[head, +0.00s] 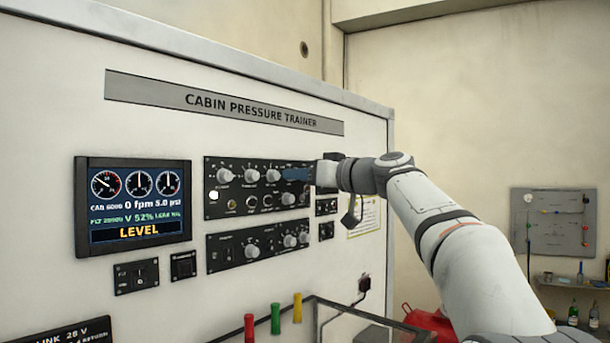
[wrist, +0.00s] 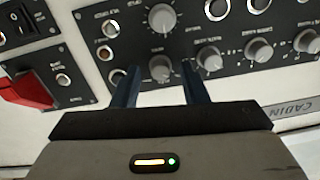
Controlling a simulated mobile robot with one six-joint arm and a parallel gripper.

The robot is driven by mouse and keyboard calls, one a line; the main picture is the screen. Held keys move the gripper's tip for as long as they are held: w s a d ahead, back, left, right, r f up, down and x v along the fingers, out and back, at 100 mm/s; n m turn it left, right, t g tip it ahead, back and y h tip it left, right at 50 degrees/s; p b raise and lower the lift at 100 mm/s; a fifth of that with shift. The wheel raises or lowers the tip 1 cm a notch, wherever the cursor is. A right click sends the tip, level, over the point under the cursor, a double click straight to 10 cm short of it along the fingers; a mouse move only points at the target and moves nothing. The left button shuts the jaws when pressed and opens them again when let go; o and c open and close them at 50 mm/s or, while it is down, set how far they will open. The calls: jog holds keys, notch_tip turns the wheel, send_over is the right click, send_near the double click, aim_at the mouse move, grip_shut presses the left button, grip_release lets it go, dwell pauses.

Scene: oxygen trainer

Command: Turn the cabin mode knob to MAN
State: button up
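The upper control panel (head: 215,205) carries a row of grey knobs; its small labels cannot be read, so I cannot confirm which knob is the cabin mode knob. My gripper (head: 297,174) is at the upper right end of this panel, its blue fingers covering part of the top row. In the wrist view, which shows the panel upside down, my gripper (wrist: 162,80) is open. One grey knob (wrist: 160,68) shows between the two fingers, with a gap on each side; no contact is visible. Its pointer direction is unclear. Another knob (wrist: 162,17) lies just beyond it.
A display (head: 135,205) at left reads LEVEL. A lower knob panel (head: 228,250) sits below. A red guarded switch (wrist: 30,88) is close on the left in the wrist view. Green (head: 275,318), red and yellow handles stand at the bottom front.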

grip_shut()
jog(key=shift+m, duration=0.4)
jog(key=m+p, duration=0.2)
jog(key=m, duration=1.7)
jog(key=shift+f+m+t+p, duration=0.1)
jog(key=shift+m+t+p, duration=0.2)
jog(key=shift+t+p, duration=0.1)
jog(key=shift+f, duration=0.1)
grip_release()
jog(key=shift+s, duration=0.1)
